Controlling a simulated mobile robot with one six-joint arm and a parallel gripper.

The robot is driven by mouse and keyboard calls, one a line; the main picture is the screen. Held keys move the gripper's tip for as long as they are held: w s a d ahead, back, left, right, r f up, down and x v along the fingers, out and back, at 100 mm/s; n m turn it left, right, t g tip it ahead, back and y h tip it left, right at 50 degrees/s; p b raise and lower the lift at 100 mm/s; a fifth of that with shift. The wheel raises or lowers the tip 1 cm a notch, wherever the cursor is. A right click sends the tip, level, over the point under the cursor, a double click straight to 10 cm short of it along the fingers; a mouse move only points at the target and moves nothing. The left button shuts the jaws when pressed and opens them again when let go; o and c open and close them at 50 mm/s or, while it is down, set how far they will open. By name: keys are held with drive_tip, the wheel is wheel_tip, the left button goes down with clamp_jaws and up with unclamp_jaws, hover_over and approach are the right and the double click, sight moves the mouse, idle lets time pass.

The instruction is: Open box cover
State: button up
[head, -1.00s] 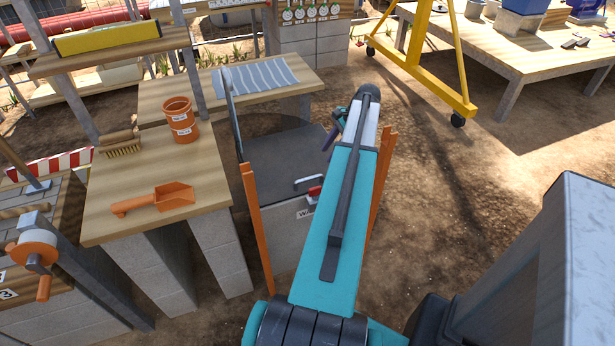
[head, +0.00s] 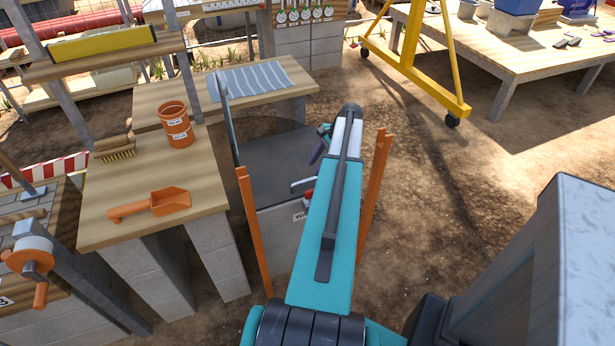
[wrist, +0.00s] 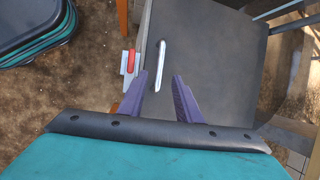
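The grey box (head: 283,232) stands between two orange posts, with its flat dark grey cover (head: 270,165) looking shut. A light metal handle (head: 301,184) is at the cover's front edge; it also shows in the wrist view (wrist: 159,62). A red latch (wrist: 129,62) sits on the box's front side, left of the handle in the wrist view. My gripper (wrist: 160,76) has its two purple fingers apart and empty, with their tips just short of the handle in that picture. In the head view my gripper (head: 319,145) is partly hidden behind my arm, over the cover's right side.
An orange post (head: 254,230) stands left of the box and another (head: 374,190) right of it. A wooden bench (head: 190,150) with an orange bucket, scoop and brush is close on the left. A yellow frame (head: 415,60) stands behind right. The dirt ground to the right is open.

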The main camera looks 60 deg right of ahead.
sight(308, 180)
drive_tip(key=shift+p+x, duration=0.3)
drive_tip(key=shift+x, duration=3.45)
clamp_jaws()
